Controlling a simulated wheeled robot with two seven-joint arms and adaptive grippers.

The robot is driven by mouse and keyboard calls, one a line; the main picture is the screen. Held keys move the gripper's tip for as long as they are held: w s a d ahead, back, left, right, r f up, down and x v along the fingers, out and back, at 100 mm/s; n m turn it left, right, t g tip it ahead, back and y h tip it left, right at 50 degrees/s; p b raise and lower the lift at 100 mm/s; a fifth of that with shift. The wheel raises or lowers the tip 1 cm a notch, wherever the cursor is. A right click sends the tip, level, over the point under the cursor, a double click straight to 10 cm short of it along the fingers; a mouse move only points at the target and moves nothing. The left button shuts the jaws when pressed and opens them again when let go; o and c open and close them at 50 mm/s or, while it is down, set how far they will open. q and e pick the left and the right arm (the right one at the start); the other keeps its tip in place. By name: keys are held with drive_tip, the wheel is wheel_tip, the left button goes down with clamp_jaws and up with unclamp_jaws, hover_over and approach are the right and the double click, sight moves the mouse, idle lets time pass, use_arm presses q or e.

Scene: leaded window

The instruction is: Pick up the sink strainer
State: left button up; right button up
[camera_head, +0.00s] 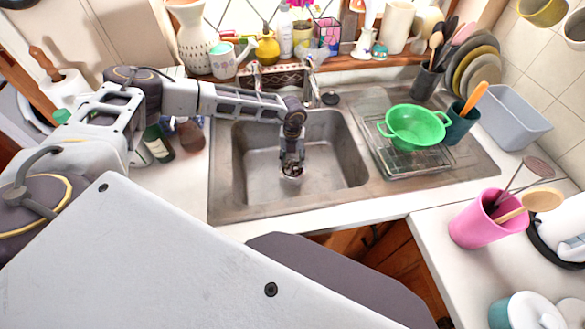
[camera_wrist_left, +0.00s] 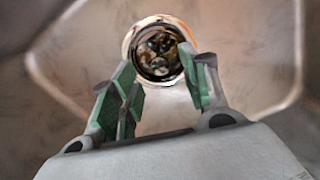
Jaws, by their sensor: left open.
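The sink strainer (camera_head: 291,172) is a small round metal piece at the drain in the floor of the steel sink basin (camera_head: 340,160). In the left wrist view the strainer (camera_wrist_left: 158,50) shows a bright metal rim and a dark, mottled inside. My left gripper (camera_head: 291,160) reaches down into the basin over it and hides part of it in the head view. In the left wrist view the green-padded fingers of the gripper (camera_wrist_left: 160,88) are apart with nothing between them. The strainer lies ahead of the fingertips. My right gripper is in neither view.
The tap (camera_head: 311,85) stands behind the basin, close to my left arm. A green colander (camera_head: 415,126) sits on a rack on the drainboard. Bottles (camera_head: 158,145) stand left of the sink. A pink utensil pot (camera_head: 478,222) stands on the right counter. The basin walls surround the gripper.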

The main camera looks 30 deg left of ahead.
sight(293, 163)
use_arm(q)
drive_tip(key=shift+f, duration=2)
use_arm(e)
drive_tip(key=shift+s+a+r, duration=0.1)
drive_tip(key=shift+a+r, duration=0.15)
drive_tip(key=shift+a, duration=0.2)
use_arm(q)
clamp_jaws()
